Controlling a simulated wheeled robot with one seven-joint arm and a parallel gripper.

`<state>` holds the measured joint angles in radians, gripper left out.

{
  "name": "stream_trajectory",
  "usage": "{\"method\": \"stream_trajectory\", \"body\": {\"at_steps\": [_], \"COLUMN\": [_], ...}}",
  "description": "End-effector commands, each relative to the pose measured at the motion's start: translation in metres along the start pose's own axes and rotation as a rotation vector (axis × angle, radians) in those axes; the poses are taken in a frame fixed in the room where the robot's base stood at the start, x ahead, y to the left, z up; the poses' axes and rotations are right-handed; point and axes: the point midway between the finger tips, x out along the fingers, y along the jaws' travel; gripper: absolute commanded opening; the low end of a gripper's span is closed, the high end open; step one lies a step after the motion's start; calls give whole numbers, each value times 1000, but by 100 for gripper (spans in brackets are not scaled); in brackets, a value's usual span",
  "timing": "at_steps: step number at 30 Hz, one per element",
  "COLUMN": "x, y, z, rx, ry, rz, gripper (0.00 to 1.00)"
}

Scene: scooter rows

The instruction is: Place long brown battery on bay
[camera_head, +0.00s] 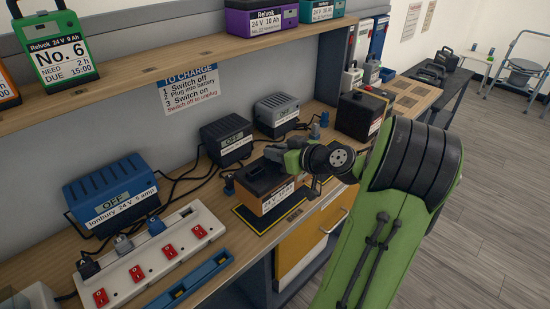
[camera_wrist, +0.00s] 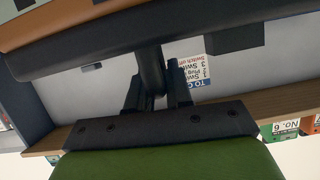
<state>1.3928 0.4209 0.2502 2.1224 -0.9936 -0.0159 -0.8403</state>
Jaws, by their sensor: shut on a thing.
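The long brown battery (camera_head: 256,198) has a black top and a white label on its front. It is upright over the bay (camera_head: 246,221), a dark mat with a yellow outline on the bench. I cannot tell for sure whether its base touches the mat. My gripper (camera_head: 284,160) is shut on the battery's black handle, above its top. In the wrist view my gripper (camera_wrist: 153,98) holds the dark handle bar (camera_wrist: 151,65), and the battery's brown side (camera_wrist: 90,22) fills the top. The mat's back part is hidden by the battery.
A blue charger (camera_head: 110,192) and a white switch strip (camera_head: 150,258) stand left on the bench (camera_head: 190,280). Two grey chargers (camera_head: 228,138) (camera_head: 277,114) and cables lie behind the battery. A black battery (camera_head: 359,116) stands right. The shelf (camera_head: 130,85) runs above.

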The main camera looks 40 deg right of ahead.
Motion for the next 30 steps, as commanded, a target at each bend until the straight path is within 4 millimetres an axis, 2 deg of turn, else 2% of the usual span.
{"method": "stream_trajectory", "body": {"at_steps": [5, 12, 23, 24, 28, 30], "x": [6, 18, 19, 18, 18, 18], "y": [1, 2, 3, 3, 3, 3], "z": [14, 44, 46, 48, 48, 48], "rx": [-3, -3, -6, -2, -2, -2], "ry": [9, 10, 10, 1, 1, 1], "rz": [0, -2, -1, 0, 0, 0], "gripper": [0, 0, 0, 24, 44, 45]}}
